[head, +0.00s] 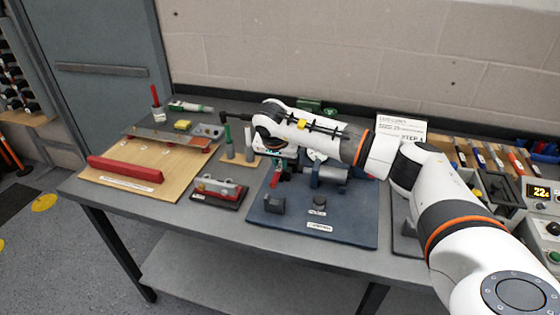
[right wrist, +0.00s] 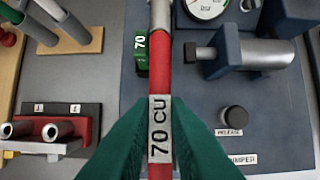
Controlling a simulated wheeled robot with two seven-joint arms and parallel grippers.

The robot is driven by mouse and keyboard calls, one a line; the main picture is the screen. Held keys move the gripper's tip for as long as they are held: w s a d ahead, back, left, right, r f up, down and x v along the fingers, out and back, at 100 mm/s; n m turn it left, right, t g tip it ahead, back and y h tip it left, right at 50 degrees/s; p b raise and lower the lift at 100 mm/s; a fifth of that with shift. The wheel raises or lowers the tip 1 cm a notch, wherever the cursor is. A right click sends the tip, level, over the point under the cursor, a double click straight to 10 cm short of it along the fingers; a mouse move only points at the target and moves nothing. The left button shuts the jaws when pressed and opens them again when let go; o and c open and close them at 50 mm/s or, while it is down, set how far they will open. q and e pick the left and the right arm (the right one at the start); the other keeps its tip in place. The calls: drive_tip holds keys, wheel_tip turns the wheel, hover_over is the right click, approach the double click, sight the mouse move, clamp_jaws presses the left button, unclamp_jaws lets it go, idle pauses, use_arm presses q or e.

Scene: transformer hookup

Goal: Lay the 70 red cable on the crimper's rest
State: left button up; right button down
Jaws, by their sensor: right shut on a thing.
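The 70 red cable (right wrist: 160,85) carries a white "70 CU" label and has a grey metal end at the top of the right wrist view. My right gripper (right wrist: 160,150) has green fingers shut on it at the label. In the head view the gripper (head: 277,172) hangs over the left part of the crimper's blue base (head: 345,232). The crimper's cylinder (right wrist: 255,55) and gauge are right of the cable. A dark block (head: 273,204) stands on the base; I cannot tell whether it is the rest. Contact below the cable is hidden. My left gripper is out of view.
A green "70" block (right wrist: 141,50) is beside the cable's end. A black stand with metal tubes (head: 218,192) is left of the base. A wooden board with a red bar (head: 125,168) lies farther left. Instruments (head: 540,195) stand at the right.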

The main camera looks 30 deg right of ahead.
drive_tip(key=shift+f+b, duration=2)
drive_tip(key=shift+f, duration=1.4)
drive_tip(key=c, duration=1.3)
unclamp_jaws()
drive_tip(key=shift+r+p, duration=2.15)
drive_tip(key=shift+r, duration=1.4)
